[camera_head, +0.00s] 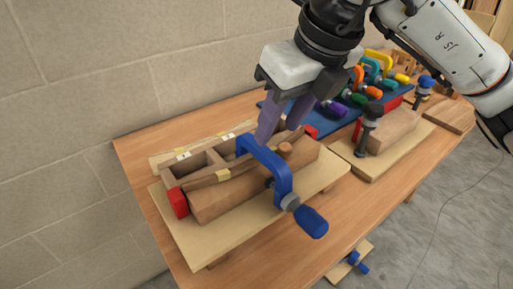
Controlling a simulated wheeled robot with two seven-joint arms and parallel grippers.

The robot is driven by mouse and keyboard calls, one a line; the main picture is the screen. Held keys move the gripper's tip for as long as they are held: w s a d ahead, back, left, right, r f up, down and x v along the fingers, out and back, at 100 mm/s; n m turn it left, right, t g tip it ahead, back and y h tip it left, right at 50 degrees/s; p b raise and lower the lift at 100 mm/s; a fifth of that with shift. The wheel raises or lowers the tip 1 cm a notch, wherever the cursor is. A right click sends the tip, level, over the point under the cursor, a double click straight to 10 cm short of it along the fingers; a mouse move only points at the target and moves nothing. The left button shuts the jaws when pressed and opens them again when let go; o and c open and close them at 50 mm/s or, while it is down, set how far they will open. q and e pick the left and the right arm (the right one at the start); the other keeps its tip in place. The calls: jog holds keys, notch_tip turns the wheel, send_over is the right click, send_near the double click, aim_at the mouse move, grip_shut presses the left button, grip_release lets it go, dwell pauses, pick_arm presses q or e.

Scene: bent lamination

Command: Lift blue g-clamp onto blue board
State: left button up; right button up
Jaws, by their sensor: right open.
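The blue g-clamp (284,178) sits across the curved wooden lamination form (228,193) at the front left of the table. Its frame arches over the wood, and its screw and blue handle stick out to the front right. My right gripper (278,134) is open, with purple fingers pointing down just behind the clamp's upper arm. Whether a finger touches the clamp I cannot tell. The blue board (275,104) lies at the back of the table, partly hidden by my right gripper, and holds several coloured clamps. My left gripper is not in view.
A pale base board (187,238) lies under the form. Another wooden block with a dark clamp (369,130) stands to the right on its own board. A block wall is behind the table (310,226). Another blue-handled item (355,261) shows low at the bottom.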

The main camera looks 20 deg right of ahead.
aim_at(266, 152)
jog(key=x, duration=0.3)
jog(key=shift+s+f, duration=0.2)
jog(key=shift+s, duration=0.15)
jog(key=p+x, duration=0.1)
jog(key=x, duration=0.4)
jog(key=shift+a+r, duration=0.1)
jog(key=shift+a, duration=0.05)
jog(key=shift+w+f, duration=0.2)
jog(key=shift+f, duration=0.25)
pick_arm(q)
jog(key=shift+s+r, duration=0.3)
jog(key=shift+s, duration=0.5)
pick_arm(e)
grip_shut()
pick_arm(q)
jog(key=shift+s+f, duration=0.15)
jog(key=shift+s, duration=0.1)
pick_arm(e)
jog(key=shift+a+r, duration=0.1)
